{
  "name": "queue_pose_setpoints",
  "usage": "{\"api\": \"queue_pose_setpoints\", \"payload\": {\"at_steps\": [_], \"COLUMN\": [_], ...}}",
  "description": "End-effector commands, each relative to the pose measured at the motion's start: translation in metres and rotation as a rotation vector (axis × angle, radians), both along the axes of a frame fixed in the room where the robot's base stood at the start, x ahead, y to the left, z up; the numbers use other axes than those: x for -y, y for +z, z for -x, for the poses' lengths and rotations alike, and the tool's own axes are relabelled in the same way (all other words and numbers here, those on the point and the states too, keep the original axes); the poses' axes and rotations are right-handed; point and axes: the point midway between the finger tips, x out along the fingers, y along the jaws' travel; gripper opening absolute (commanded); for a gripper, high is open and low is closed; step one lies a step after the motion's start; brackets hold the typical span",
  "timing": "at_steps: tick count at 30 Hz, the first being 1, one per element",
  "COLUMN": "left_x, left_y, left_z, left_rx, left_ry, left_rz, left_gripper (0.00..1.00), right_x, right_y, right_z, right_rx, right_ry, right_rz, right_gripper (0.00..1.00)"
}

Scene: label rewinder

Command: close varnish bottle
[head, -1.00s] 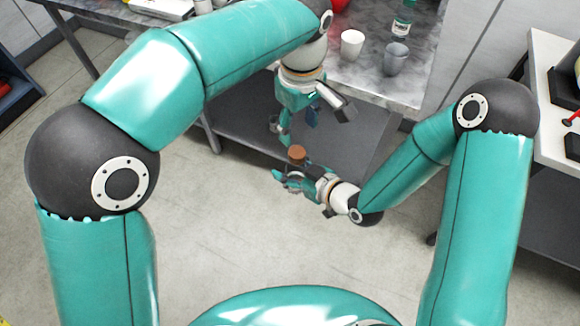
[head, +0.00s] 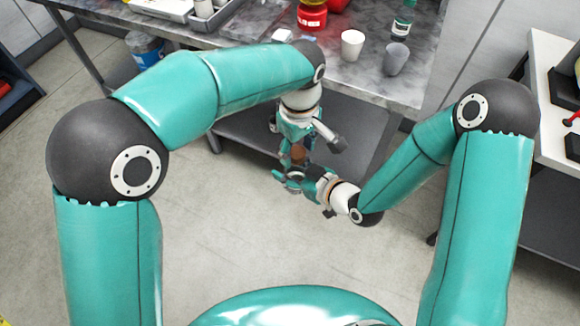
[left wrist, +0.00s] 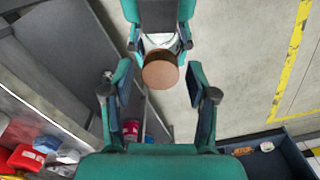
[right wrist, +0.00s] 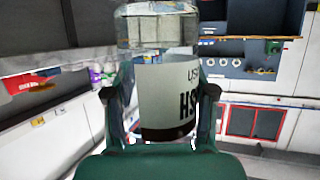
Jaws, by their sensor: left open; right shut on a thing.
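The varnish bottle (right wrist: 165,95), clear with a pale label and dark lettering, is held between the fingers of my right gripper (right wrist: 160,100). The cap also shows in the head view (head: 298,155), partly hidden by my left gripper (head: 294,148). My left gripper is open above the bottle, its fingers on either side of the cap line and apart from it.
The marble-topped table (head: 345,80) behind the grippers carries a white cup (head: 352,45), a grey cup (head: 396,58), a green bottle (head: 404,20) and a red container (head: 312,15). A white bench (head: 550,60) stands at right. The floor in front is clear.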

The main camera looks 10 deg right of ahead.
Motion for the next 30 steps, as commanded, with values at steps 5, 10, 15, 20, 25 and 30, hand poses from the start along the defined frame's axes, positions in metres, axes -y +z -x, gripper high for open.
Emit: {"api": "queue_pose_setpoints", "payload": {"at_steps": [5, 10, 15, 20, 25, 30], "left_x": [-0.0001, 0.0000, 0.0001, 0.0001, 0.0001, 0.0000], "left_y": [-0.0004, -0.0003, -0.0002, -0.0002, -0.0002, -0.0005], "left_z": [0.0001, 0.0000, 0.0001, 0.0000, 0.0000, -0.0001], "left_rx": [0.000, -0.001, 0.000, 0.000, -0.001, -0.002], "left_ry": [0.000, 0.000, 0.000, -0.003, -0.131, -0.468], "left_rz": [0.000, -0.001, 0.000, 0.000, 0.000, 0.000], "left_gripper": [0.58, 0.40, 0.11, 0.00, 0.00, 0.00], "right_x": [0.0000, 0.0000, 0.0000, 0.0000, -0.0001, -0.0002], "right_y": [0.0003, 0.0003, 0.0002, 0.0002, 0.0002, 0.0002], "right_z": [-0.0002, -0.0002, -0.0001, -0.0001, 0.0000, 0.0001], "right_rx": [0.001, 0.001, 0.001, 0.001, 0.001, 0.001], "right_ry": [0.000, 0.000, 0.000, 0.000, 0.000, 0.000], "right_rz": [-0.001, -0.001, -0.001, -0.001, 0.000, 0.000], "right_gripper": [0.00, 0.00, 0.00, 0.00, 0.00, 0.00]}}
